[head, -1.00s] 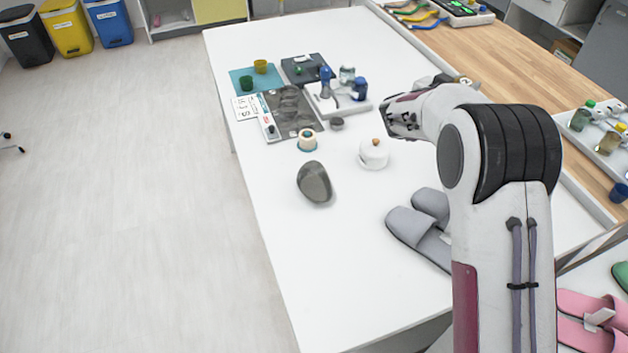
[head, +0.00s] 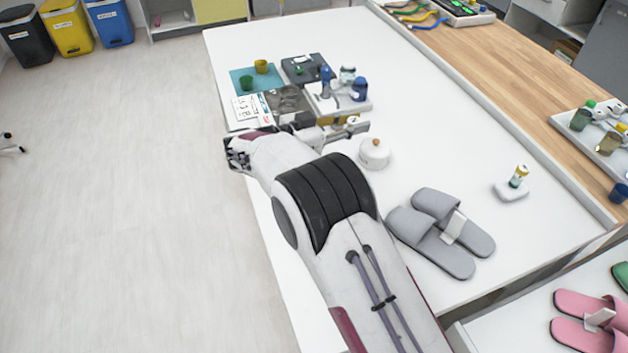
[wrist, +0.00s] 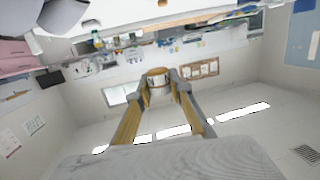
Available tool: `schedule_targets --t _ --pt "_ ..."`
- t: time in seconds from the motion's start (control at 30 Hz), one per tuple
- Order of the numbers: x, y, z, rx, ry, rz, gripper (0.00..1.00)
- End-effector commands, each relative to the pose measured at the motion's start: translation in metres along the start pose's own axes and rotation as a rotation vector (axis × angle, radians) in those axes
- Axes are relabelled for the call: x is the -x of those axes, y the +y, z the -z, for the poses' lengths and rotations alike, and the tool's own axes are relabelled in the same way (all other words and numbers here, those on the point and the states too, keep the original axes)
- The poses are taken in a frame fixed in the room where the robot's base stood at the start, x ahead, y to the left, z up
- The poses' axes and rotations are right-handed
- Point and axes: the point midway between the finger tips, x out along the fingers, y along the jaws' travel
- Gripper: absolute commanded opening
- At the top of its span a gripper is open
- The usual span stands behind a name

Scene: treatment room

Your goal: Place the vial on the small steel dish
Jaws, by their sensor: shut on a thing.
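My gripper (head: 350,126) is shut on a small vial, seen end-on between the fingertips in the wrist view (wrist: 158,77). The vial looks amber with a pale band. The small steel dish is hidden behind my gripper and arm in the head view. I cannot tell how high the vial is above the table.
A white lidded pot (head: 374,154) stands right of my gripper. Grey slippers (head: 440,235) lie nearer. A yellow-capped bottle on a white stand (head: 511,191) is at the right. The white tray (head: 330,103) with bottles is just behind. The table's back right is clear.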

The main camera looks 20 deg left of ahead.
Motion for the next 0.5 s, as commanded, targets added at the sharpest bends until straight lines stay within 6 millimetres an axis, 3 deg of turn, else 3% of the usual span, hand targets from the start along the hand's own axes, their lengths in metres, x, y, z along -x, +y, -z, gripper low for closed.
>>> schedule_targets --t 0.03,0.2,0.33,0.5 --pt "0.018 -0.002 -0.009 0.000 0.000 0.000 0.06" --pt "0.066 -0.001 -0.033 -0.001 0.001 -0.013 0.06" --pt "0.094 0.001 -0.047 -0.003 0.000 -0.018 0.06" --pt "0.116 0.004 -0.057 -0.004 0.000 -0.022 0.06"
